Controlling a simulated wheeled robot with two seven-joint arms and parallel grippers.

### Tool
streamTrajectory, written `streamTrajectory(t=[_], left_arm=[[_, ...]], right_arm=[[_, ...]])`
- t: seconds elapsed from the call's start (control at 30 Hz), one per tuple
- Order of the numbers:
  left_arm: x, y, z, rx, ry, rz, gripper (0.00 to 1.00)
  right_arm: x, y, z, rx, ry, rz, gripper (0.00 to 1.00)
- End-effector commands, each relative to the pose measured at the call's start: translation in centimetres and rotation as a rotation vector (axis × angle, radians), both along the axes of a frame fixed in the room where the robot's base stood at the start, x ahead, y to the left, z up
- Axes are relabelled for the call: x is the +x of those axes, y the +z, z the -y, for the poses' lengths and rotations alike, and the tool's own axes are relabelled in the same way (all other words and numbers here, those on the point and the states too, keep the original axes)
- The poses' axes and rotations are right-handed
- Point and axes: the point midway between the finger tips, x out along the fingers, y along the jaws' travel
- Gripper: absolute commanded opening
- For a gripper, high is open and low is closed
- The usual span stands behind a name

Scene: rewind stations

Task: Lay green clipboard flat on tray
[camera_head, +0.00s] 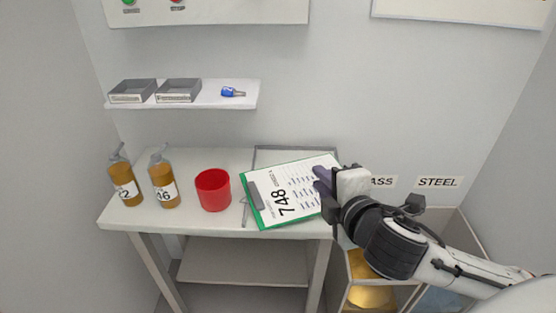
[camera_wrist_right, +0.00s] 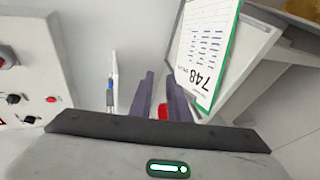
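The green clipboard (camera_head: 292,184), with white paper marked 748 and a grey clip, is at the right end of the table, over the grey tray. Only the tray's back rim (camera_head: 290,149) and back left corner show; the clipboard hides most of the rest. I cannot tell whether the clipboard lies fully flat. My right gripper (camera_head: 321,180) is at the clipboard's right side. In the right wrist view, its two dark fingers (camera_wrist_right: 162,97) are apart with nothing gripped between them, and the clipboard (camera_wrist_right: 207,45) is to their right. My left gripper is not in view.
A red cup (camera_head: 213,190) and two amber pump bottles (camera_head: 165,182) (camera_head: 124,182) stand left of the clipboard. A thin grey object (camera_head: 245,212) is at the clipboard's left edge. A shelf (camera_head: 215,103) above holds small grey bins and a blue item. Bins stand below right.

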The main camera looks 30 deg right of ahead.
Motion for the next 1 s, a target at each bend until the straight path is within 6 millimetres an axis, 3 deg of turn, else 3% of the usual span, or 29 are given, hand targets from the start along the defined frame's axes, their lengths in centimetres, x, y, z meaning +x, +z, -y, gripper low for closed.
streamTrajectory(t=[0.17,0.27,0.37,0.47,0.6,0.7,0.83,1.0], left_arm=[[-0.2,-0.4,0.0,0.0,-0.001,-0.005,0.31],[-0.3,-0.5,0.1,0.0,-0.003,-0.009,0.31],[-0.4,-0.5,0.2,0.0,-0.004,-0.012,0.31],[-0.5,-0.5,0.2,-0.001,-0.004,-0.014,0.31],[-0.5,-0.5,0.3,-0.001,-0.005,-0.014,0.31],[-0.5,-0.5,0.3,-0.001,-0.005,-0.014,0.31],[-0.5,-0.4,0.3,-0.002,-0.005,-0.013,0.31],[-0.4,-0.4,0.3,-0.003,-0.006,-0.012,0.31]], right_arm=[[0.0,-0.2,0.0,0.002,0.001,-0.001,0.16],[0.0,-1.5,-0.4,0.038,0.001,-0.017,0.16],[-0.3,-5.4,-1.5,0.155,-0.002,-0.068,0.16],[-1.4,-11.6,-3.6,0.363,-0.025,-0.145,0.16],[-5.1,-21.0,-7.6,0.723,-0.119,-0.25,0.16],[-8.6,-26.3,-10.4,0.964,-0.224,-0.299,0.16],[-12.7,-30.7,-13.3,1.204,-0.36,-0.325,0.16],[-15.4,-33.1,-15.0,1.353,-0.463,-0.324,0.16]])
